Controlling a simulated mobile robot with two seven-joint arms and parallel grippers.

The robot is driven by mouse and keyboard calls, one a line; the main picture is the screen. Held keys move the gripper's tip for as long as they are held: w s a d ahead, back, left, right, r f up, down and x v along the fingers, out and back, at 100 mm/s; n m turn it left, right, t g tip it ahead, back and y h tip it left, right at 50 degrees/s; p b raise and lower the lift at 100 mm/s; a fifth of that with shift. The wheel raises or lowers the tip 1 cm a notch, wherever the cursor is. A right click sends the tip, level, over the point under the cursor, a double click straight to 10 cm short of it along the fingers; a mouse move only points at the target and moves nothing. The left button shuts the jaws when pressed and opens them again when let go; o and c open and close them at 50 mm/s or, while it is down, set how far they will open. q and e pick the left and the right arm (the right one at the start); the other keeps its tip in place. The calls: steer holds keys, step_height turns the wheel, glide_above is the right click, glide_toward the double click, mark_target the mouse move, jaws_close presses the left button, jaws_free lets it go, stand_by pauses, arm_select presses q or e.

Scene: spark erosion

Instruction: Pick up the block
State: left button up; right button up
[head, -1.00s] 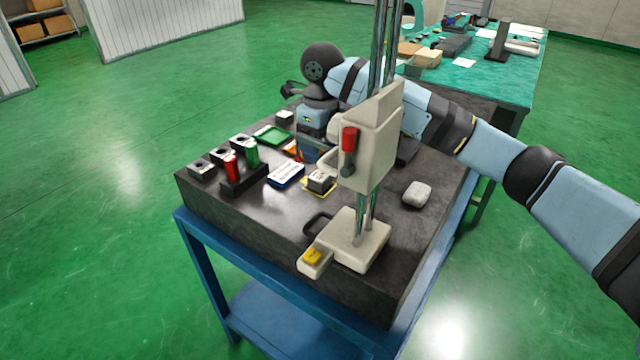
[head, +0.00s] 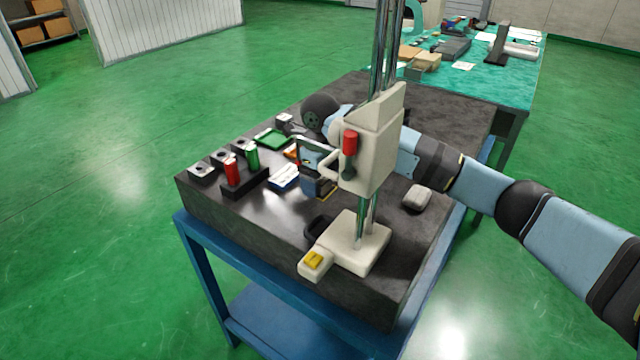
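My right arm comes in from the right, behind the height gauge (head: 370,140). My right gripper (head: 318,188) points down over the small yellow-edged pad (head: 331,196), just left of the gauge's carriage. The grey block that stood on this pad is now hidden by the gripper. I cannot tell whether the fingers are open or shut on it. Several similar grey blocks with dark holes stand elsewhere: one at the slab's left corner (head: 202,172) and one near the green tray (head: 284,120). My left gripper is not in view.
The gauge's white base (head: 352,243) stands at the front of the dark slab (head: 270,225). A black stand holds a red cylinder (head: 232,172) and a green cylinder (head: 252,157). A blue-and-white box (head: 283,177) lies close left of the gripper. A pale rounded object (head: 417,197) lies right.

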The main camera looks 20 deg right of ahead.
steer(key=c, duration=1.1)
steer(key=shift+c, duration=0.3)
steer(key=shift+r, duration=0.2)
